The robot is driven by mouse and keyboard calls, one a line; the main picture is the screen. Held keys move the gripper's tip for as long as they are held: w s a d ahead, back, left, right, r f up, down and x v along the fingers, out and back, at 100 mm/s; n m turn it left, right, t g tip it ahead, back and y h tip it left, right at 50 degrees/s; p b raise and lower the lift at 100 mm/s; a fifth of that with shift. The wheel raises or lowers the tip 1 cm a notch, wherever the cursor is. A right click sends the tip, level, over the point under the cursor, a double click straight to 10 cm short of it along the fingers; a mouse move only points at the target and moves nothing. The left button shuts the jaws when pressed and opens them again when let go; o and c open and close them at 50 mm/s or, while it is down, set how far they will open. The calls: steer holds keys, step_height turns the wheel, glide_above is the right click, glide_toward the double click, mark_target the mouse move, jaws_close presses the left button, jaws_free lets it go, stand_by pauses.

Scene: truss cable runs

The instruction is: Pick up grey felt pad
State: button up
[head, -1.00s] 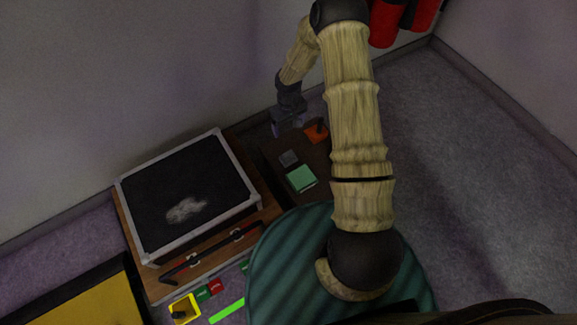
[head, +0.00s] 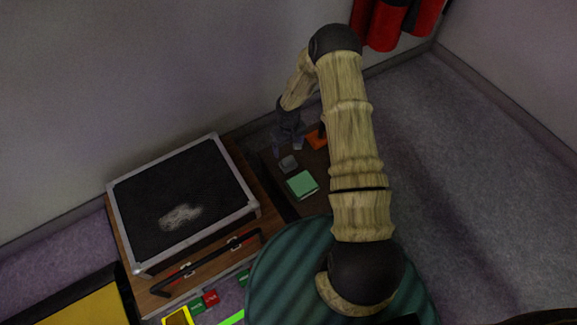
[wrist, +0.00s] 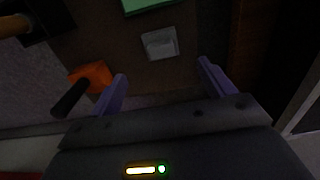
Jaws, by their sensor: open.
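The grey felt pad (head: 288,162) is a small grey square lying on a dark brown surface (head: 270,172). In the wrist view the pad (wrist: 160,43) lies ahead of my fingers, roughly between their lines and apart from them. My gripper (head: 288,150) is just behind the pad in the head view. In the wrist view my gripper (wrist: 162,82) has its two purple fingers spread, with nothing between them.
A green block (head: 302,184) lies close to the pad. An orange object with a dark handle (wrist: 90,76) is beside my left finger. A black case with a metal rim (head: 180,195) stands at the left. Red cylinders (head: 380,25) are at the back wall.

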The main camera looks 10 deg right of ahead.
mark_target(288, 158)
step_height(288, 158, down, 5)
steer(key=shift+f+b, duration=0.15)
steer(key=shift+b, duration=0.9)
step_height(288, 158, down, 5)
steer(key=b, duration=0.4)
steer(key=shift+s+f, duration=0.1)
steer(key=shift+s, duration=0.05)
steer(key=c, duration=1.1)
